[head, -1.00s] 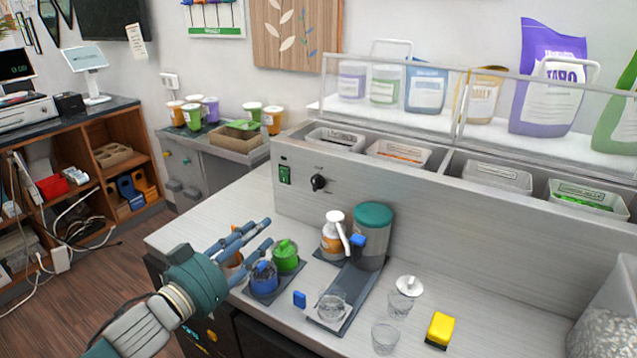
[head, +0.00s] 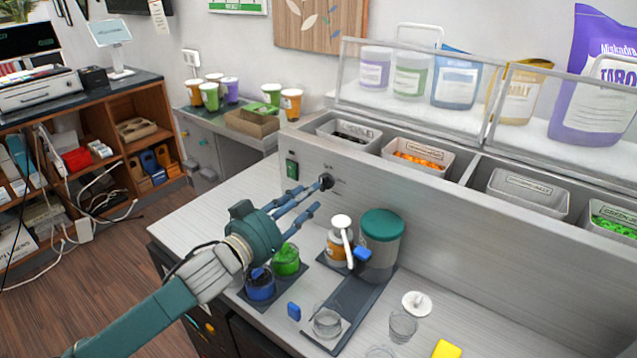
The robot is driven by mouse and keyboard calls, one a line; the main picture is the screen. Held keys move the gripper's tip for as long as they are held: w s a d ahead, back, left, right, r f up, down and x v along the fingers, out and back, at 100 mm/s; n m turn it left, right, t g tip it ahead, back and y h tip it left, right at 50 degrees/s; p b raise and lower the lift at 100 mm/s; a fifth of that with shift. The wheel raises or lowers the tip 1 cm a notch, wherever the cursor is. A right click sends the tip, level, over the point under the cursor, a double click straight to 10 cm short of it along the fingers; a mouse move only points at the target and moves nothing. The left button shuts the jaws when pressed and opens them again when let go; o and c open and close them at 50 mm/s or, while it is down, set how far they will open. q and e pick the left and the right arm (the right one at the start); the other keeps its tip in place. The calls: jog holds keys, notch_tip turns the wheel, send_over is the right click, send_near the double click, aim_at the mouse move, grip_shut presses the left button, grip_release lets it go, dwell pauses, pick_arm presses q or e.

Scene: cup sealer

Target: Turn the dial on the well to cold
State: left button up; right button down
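The dial (head: 326,181) is a small black knob on the front panel of the topping well (head: 365,205), to the right of a green switch. My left gripper (head: 317,196) is in front of the panel, its blue fingers spread and pointing at the dial. One fingertip is at the dial's left edge; I cannot tell if it touches. The fingers have nothing between them. The dial's markings are too small to read. My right gripper is not in view.
Below the gripper stand a green-filled jar (head: 286,259) and a blue-filled jar (head: 260,283). A pump bottle (head: 339,245) and a teal-lidded canister (head: 380,245) stand to the right. Clear cups (head: 403,325) are near the front. The counter's left part (head: 215,225) is clear.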

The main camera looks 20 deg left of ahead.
aim_at(323, 185)
pick_arm(q)
jog(key=x, duration=0.3)
jog(key=shift+w+d+p, duration=0.15)
jog(key=shift+w+p, duration=0.1)
jog(key=shift+p, duration=0.05)
jog(key=shift+w+d, duration=0.2)
jog(key=shift+w, duration=0.4)
jog(key=shift+w+f, duration=0.1)
jog(key=shift+w, duration=0.05)
jog(key=c, duration=0.9)
grip_shut()
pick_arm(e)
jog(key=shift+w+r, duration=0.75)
